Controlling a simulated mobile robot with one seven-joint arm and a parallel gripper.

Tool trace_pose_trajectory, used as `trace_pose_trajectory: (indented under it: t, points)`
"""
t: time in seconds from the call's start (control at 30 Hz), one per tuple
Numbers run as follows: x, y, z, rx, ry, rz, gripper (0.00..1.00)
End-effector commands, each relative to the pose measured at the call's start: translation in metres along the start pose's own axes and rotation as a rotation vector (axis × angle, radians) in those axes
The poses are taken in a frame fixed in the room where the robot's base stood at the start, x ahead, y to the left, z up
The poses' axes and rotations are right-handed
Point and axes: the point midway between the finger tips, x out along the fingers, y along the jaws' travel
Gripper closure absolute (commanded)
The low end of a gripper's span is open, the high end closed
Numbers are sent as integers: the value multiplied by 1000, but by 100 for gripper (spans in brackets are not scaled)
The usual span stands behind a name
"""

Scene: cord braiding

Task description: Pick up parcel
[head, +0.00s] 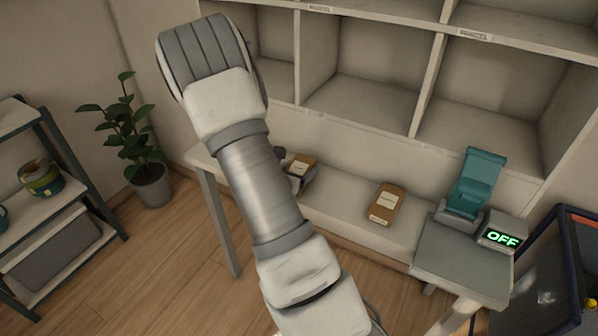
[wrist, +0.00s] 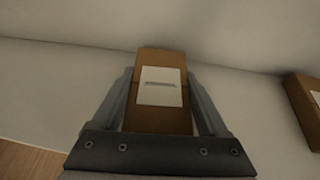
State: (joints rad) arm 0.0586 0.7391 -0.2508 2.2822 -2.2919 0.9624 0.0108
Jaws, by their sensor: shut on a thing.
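A brown parcel (wrist: 160,123) with a white label sits between the two fingers of my gripper (wrist: 161,100) in the wrist view. The fingers are shut on its left and right sides. The same parcel (head: 303,160) shows in the head view beside my arm, at the left part of the white bench, partly hidden by the gripper (head: 295,172). I cannot tell whether it touches the bench surface. A second brown parcel (head: 386,203) with a pale label lies on the bench to the right. Its edge also shows at the right of the wrist view (wrist: 302,103).
White cubby shelves (head: 425,85) rise behind the bench (head: 340,205). A teal device (head: 477,182) and a display reading "OFF" (head: 501,237) stand at the right. A potted plant (head: 152,185) and a shelf rack (head: 75,185) are at the left. Bench between the parcels is clear.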

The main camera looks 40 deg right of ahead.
Motion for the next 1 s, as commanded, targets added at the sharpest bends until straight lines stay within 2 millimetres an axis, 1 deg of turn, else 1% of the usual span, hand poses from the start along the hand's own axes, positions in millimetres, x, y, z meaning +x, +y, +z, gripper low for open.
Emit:
trace_pose_trajectory:
  t: [0.17,0.4,0.53,0.7,1.0]
  points:
    - [-9,1,22,4,-3,1,79]
    - [-26,0,64,4,-3,0,79]
    - [-33,0,81,3,-2,1,79]
    - [-38,0,91,1,-1,0,79]
    - [-38,0,91,0,0,0,79]
